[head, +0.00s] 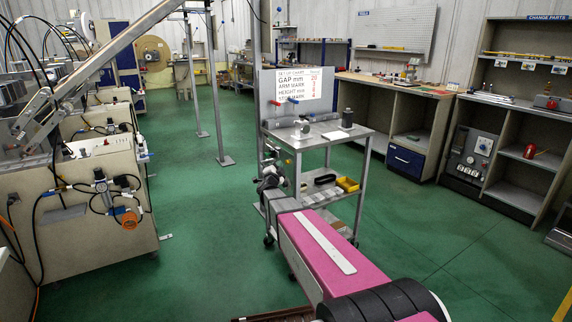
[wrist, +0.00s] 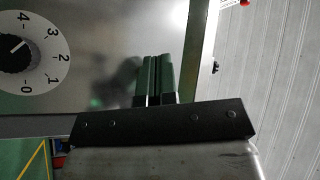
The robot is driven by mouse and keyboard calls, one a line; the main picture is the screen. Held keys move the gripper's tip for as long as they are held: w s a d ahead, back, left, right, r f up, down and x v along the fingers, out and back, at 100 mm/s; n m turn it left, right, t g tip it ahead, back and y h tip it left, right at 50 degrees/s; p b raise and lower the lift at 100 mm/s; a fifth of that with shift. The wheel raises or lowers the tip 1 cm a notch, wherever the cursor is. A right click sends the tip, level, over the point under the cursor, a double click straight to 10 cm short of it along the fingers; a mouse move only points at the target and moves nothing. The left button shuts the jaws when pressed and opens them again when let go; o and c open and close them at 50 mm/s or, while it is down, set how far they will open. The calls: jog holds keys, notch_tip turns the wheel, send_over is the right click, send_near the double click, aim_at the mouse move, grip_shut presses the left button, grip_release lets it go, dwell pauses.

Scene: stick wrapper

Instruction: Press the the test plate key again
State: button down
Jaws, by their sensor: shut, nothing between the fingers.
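My gripper (wrist: 153,62) is shut and empty in the wrist view, its two dark green fingers together in front of a grey metal panel (wrist: 90,60). I cannot tell whether the fingertips touch the panel. A faint green glow and a dark blurred shadow or reflection lie on the panel just left of the fingers. I cannot make out the test plate key; the fingers may hide it. A round white dial (wrist: 62,74) marked 0 to 4, with a black knob, is at the panel's left. In the head view the fingers cannot be made out.
A metal cart (head: 350,135) with a set-up card board (head: 300,85) stands beyond my pink arm. A grey machine (head: 90,190) stands at the left. A workbench (head: 400,88) and shelves (head: 520,170) line the right. Green floor is open between the machine and the cart.

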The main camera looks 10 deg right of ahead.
jog(key=shift+a, duration=0.1)
jog(key=a, duration=0.1)
jog(key=s+a, duration=0.1)
jog(key=a, duration=0.2)
jog(key=shift+s+a, duration=0.3)
dwell(0.7)
jog(key=s+a+f+n+g+y, duration=0.4)
jog(key=s+f+n+g+y, duration=0.4)
jog(key=s+f+n+y, duration=0.55)
jog(key=s+d+f+n+g+h, duration=0.1)
jog(key=s+g, duration=0.4)
jog(key=s, duration=0.6)
jog(key=s+d+f+n+g+h, duration=0.2)
jog(key=s+d+g, duration=0.3)
jog(key=s, duration=0.7)
jog(key=shift+f+n+h, duration=0.3)
jog(key=shift+n+h, duration=0.05)
jog(key=shift+h, duration=0.1)
